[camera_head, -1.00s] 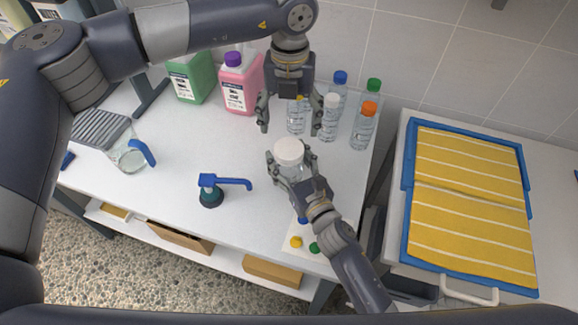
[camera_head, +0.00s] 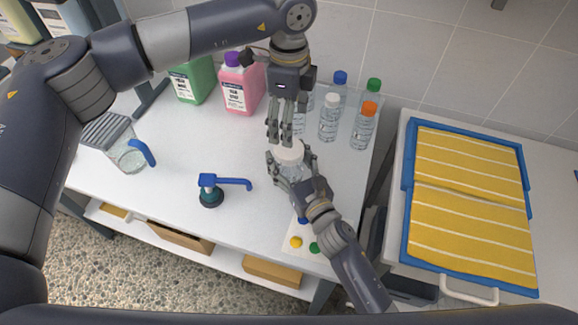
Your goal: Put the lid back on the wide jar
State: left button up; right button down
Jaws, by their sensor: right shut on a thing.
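The wide jar (camera_head: 292,172) is clear and stands at the right front of the white table, mostly hidden by my fingers. A white round lid (camera_head: 289,151) shows at its top; whether it is seated cannot be told. My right gripper (camera_head: 291,167) is shut around the jar from the front. My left gripper (camera_head: 286,137) points down from above, its fingertips close together at the lid's far edge. Whether they touch or grip the lid cannot be told.
Clear bottles (camera_head: 329,118) with coloured caps stand behind the grippers. Pink (camera_head: 240,88) and green (camera_head: 190,82) jugs are at the back. The table's middle is clear.

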aim_at(289, 164)
dwell(0.3)
pick_arm(q)
jog(key=shift+f, duration=4)
